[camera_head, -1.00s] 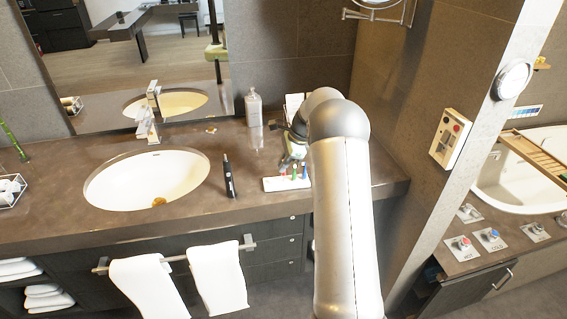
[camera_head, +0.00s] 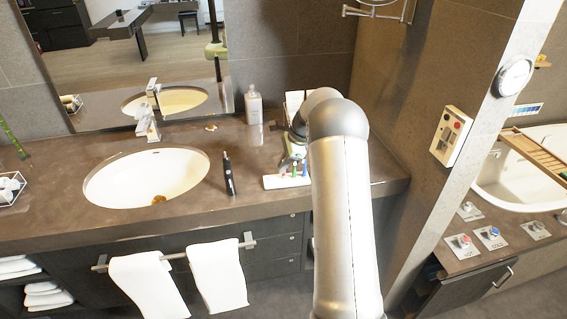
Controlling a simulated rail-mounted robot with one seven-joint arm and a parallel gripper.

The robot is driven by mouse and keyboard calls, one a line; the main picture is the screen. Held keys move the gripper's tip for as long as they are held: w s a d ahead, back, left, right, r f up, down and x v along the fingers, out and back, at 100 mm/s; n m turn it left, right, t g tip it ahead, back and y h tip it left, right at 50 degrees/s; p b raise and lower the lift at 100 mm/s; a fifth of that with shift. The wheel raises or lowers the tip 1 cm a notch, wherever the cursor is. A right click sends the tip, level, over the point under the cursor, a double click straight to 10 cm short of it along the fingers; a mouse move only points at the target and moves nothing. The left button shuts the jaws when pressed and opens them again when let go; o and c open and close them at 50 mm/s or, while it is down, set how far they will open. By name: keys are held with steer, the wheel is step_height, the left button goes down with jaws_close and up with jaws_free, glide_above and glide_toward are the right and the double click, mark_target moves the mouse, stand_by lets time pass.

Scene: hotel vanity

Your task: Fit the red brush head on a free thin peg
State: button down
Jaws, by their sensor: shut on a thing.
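The white peg holder (camera_head: 273,183) lies on the counter right of the sink. A green brush head (camera_head: 294,170) and a blue brush head (camera_head: 305,170) stand upright on it. My gripper (camera_head: 287,163) is just above the holder's left and middle part, pointing down. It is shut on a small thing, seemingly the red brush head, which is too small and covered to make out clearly. I cannot tell whether this thing touches a peg. The thin pegs are too small to tell apart, and my arm hides the holder's right end.
A black toothbrush handle (camera_head: 228,174) stands left of the holder, near the sink (camera_head: 145,180). A soap bottle (camera_head: 253,106) stands behind. The counter (camera_head: 250,200) in front of the holder is clear. The side wall (camera_head: 400,95) rises on the right.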

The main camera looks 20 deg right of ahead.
steer(key=shift+f, duration=0.55)
steer(key=c, duration=1.4)
jaws_free()
steer(key=shift+o, duration=0.2)
steer(key=shift+r, duration=0.1)
steer(key=b+v, duration=0.2)
steer(key=v, duration=1.5)
steer(key=shift+d, duration=0.15)
steer(key=shift+s+r, duration=0.1)
